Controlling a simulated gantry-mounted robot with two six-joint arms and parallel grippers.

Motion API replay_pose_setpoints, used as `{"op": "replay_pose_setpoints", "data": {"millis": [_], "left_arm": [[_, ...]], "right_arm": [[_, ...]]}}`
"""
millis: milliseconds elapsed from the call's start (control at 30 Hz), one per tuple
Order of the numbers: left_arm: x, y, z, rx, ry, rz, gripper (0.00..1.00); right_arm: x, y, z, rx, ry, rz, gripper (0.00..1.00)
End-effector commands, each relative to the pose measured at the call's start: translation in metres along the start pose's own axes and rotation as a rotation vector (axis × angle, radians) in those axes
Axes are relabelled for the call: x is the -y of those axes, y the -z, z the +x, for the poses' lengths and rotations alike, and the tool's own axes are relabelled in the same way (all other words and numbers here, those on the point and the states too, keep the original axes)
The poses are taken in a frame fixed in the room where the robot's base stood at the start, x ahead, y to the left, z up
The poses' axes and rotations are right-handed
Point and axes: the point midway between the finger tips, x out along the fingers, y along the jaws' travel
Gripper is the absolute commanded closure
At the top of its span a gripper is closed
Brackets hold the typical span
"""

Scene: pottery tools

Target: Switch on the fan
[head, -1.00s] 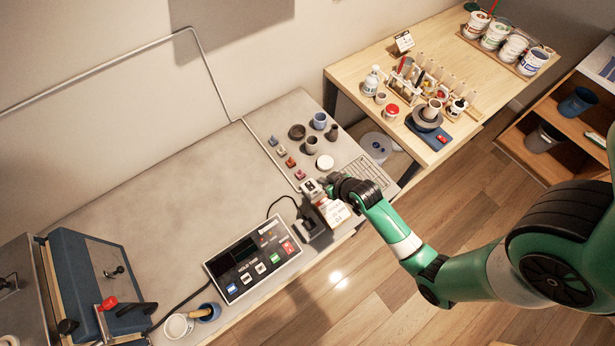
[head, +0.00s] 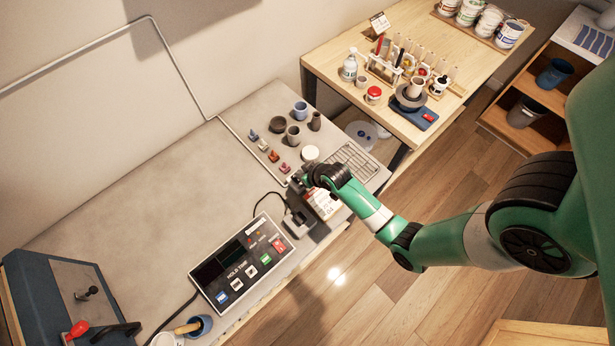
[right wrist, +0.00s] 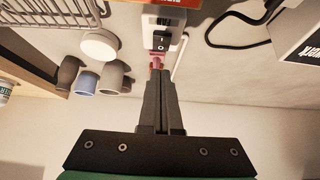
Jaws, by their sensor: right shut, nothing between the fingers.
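The fan switch box, with "FAN" upside down on it, shows at the top of the right wrist view (right wrist: 162,20). Its black rocker switch (right wrist: 161,41) is marked I and O. My right gripper (right wrist: 160,73) is shut and empty. Its fingertips point toward the box and appear just below the rocker; I cannot tell whether they touch it. The fan itself is not identifiable. My left gripper is not in view.
Several small coloured tiles (head: 263,145), cups (head: 301,111) and a white round lid (head: 310,153) stand behind the gripper. A wire rack (head: 352,161) lies to its right.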

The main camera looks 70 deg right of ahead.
Motion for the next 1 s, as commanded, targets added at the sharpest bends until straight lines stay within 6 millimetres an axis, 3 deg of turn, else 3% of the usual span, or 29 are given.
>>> {"op": "replay_pose_setpoints", "data": {"millis": [33, 167, 667, 900, 1000], "left_arm": [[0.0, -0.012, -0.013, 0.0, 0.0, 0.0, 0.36], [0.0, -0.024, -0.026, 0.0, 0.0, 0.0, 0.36], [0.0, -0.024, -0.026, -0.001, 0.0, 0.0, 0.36], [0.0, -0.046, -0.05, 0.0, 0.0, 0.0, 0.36], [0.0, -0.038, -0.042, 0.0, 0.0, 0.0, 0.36]], "right_arm": [[0.0, -0.005, 0.018, -0.002, 0.0, 0.0, 1.0], [0.0, -0.021, 0.029, 0.0, 0.0, 0.0, 1.0], [0.0, -0.028, 0.035, -0.001, 0.0, 0.0, 1.0], [0.0, -0.044, 0.048, -0.137, 0.0, 0.0, 1.0], [0.0, -0.035, 0.041, -0.13, 0.0, 0.0, 1.0]]}}
